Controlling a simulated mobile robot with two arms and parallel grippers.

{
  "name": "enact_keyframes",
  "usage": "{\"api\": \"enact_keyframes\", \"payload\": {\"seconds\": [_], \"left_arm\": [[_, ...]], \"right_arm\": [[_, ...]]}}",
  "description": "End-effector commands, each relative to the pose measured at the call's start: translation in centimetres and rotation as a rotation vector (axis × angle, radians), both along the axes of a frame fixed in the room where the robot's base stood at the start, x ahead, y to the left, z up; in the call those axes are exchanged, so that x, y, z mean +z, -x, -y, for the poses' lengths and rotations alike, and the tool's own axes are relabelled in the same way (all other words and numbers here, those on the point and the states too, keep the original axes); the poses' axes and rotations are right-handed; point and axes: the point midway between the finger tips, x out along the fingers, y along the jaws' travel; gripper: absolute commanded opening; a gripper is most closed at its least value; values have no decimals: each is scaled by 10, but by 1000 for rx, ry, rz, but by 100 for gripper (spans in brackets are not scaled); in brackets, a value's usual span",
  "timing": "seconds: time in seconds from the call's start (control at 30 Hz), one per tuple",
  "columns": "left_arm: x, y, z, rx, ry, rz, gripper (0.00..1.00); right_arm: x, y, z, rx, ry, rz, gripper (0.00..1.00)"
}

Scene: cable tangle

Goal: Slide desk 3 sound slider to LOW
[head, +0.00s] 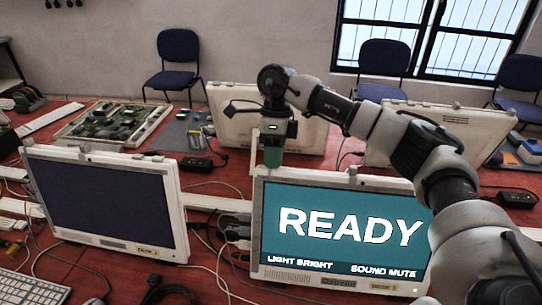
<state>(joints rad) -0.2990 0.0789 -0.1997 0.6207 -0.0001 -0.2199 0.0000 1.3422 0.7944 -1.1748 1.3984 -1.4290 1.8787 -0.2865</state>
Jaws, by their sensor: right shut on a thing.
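A monitor (345,226) at the lower right shows READY on a teal screen, with LIGHT BRIGHT and SOUND MUTE along the bottom. No desk number is readable on it. My right gripper (271,162) points down at the left end of this monitor's top edge. It is shut on a small part there, which the gripper hides; I cannot tell whether it is the sound slider. A small tab (352,172) stands farther right on the same top edge, apart from the gripper. My left gripper is not in view.
A dark-screened monitor (107,202) stands to the left, with loose cables between the two. Two more monitors (238,118) (447,132) stand behind, backs turned. A circuit board (115,123) lies at the back left. A keyboard (33,288) is at the lower left.

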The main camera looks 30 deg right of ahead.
Motion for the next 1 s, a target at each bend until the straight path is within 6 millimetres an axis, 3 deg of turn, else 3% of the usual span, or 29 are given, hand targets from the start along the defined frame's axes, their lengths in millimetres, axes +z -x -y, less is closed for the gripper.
{"api": "enact_keyframes", "payload": {"seconds": [0.3,0.33,0.5,0.8,1.0], "left_arm": [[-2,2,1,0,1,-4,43],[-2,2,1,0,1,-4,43],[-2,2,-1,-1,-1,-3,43],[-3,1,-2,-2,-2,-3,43],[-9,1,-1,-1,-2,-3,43]], "right_arm": [[0,3,4,0,2,-1,0],[0,3,4,0,2,-1,27],[0,3,4,0,2,-1,49],[2,2,5,0,3,-1,49],[28,-6,11,-2,2,3,49]]}}
